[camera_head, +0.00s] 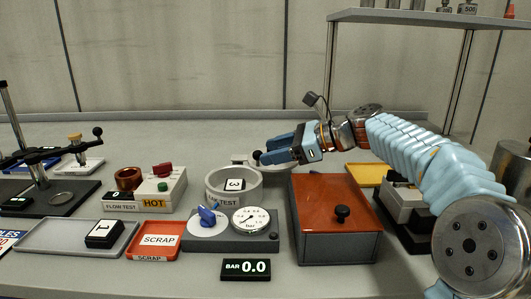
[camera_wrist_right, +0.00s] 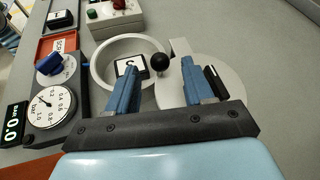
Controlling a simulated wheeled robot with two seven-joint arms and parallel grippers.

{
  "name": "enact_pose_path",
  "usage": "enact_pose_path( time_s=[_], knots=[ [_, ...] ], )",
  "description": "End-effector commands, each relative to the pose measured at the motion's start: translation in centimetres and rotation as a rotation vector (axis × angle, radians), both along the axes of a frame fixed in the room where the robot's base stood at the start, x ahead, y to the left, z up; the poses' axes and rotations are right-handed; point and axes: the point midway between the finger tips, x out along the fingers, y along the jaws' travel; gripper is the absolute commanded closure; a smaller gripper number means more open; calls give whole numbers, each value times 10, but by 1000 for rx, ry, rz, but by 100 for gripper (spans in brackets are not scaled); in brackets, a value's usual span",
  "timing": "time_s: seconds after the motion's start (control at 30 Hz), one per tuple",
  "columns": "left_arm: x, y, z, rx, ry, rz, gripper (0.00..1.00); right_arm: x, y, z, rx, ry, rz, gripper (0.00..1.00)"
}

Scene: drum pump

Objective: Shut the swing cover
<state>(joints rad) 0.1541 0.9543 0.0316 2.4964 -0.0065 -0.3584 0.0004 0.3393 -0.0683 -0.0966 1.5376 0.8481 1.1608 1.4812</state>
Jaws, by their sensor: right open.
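The round grey leak-test pot (camera_head: 216,182) stands open; it also shows in the right wrist view (camera_wrist_right: 98,68). A black block with a white number label (camera_head: 235,184) sits inside it. The swing cover is a pale flat disc (camera_wrist_right: 226,72) swung off to the side of the pot, behind it in the head view (camera_head: 240,158). Its black ball knob (camera_wrist_right: 160,62) stands near the pot's rim. My right gripper (camera_head: 272,149) is open over the cover. In the right wrist view the knob shows between its fingers (camera_wrist_right: 160,80), slightly beyond the tips. My left gripper is out of view.
A gauge box (camera_head: 230,241) with a blue knob stands in front of the pot. An orange-lidded box (camera_head: 325,195) is close on the right. The flow-test unit (camera_head: 172,190) and red scrap tray (camera_head: 134,252) lie left. The bench behind is clear.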

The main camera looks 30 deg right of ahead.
Motion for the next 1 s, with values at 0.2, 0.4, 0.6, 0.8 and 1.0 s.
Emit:
enact_pose_path(
  time_s=[0.2,0.4,0.6,0.8,1.0],
  knots=[
    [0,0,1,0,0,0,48,17,14,-9,0,0,0,48],
    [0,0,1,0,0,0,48,19,16,-10,0,0,-1,48],
    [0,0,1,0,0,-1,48,19,16,-10,0,0,-1,60],
    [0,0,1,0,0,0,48,19,16,-10,0,0,-1,91],
    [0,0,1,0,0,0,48,19,16,-10,0,0,-1,100]
  ],
)
